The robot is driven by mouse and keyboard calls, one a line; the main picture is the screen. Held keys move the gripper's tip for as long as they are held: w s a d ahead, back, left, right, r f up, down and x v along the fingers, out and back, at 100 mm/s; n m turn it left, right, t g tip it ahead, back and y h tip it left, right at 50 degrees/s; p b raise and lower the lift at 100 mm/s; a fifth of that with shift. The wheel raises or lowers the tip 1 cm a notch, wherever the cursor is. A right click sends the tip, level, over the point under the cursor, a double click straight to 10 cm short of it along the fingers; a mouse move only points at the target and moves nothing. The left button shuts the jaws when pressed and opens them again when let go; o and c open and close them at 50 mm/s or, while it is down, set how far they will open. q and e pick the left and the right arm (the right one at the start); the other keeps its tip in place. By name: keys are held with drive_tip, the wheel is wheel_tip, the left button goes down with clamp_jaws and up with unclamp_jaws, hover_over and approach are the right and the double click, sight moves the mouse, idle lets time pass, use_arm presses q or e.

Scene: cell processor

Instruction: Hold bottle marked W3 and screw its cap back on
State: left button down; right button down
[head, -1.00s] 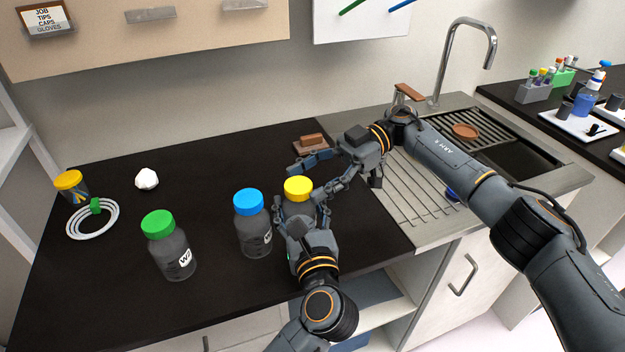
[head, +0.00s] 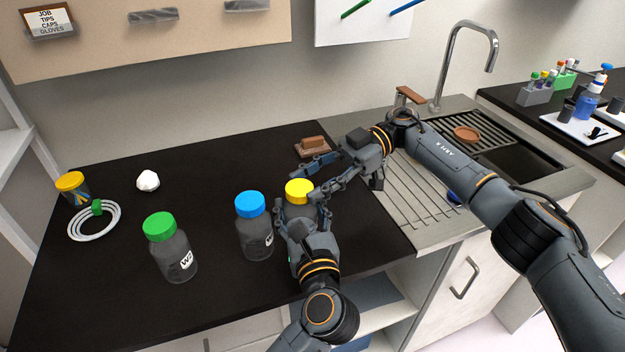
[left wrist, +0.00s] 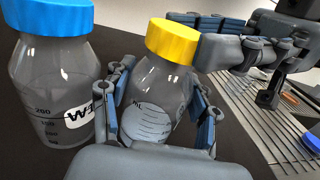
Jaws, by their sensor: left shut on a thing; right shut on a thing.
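A clear bottle (left wrist: 155,105) with a yellow cap (head: 299,191) stands upright in the head view; its label is turned away and I cannot read the mark. My left gripper (head: 304,218) is shut around the bottle's body, one finger on each side in the left wrist view. The yellow cap (left wrist: 172,42) sits on the bottle's neck; I cannot tell how tightly. My right gripper (head: 318,178) reaches in from the right at cap height, its fingers closed at the cap. In the left wrist view its finger (left wrist: 222,50) touches the cap's right side.
A blue-capped bottle (head: 254,235) stands close left of the held one. A green-capped bottle (head: 173,255) is farther left. Behind are a white crumpled ball (head: 148,181), a coiled tube (head: 76,232) and a yellow-lidded jar (head: 76,195). The sink (head: 515,165) is at right.

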drive_tip(key=m+t, duration=0.1)
drive_tip(key=t, duration=0.1)
drive_tip(key=s+m+t+y, duration=0.1)
drive_tip(key=m, duration=0.1)
drive_tip(key=shift+d+f+t, duration=0.1)
drive_tip(key=shift+d+t, duration=0.1)
drive_tip(key=shift+t, duration=0.2)
drive_tip(key=shift+s+m+t+y, duration=0.15)
drive_tip(key=shift+m+t+y, duration=0.1)
drive_tip(key=shift+m+t, duration=0.55)
drive_tip(key=shift+s+m+t+y, duration=0.15)
drive_tip(key=shift+m+t+y, duration=0.1)
drive_tip(key=shift+m+t, duration=0.5)
drive_tip(key=c, duration=0.8)
unclamp_jaws()
drive_tip(key=shift+o, duration=0.2)
drive_tip(key=shift+w+n, duration=0.1)
drive_tip(key=shift+n, duration=0.15)
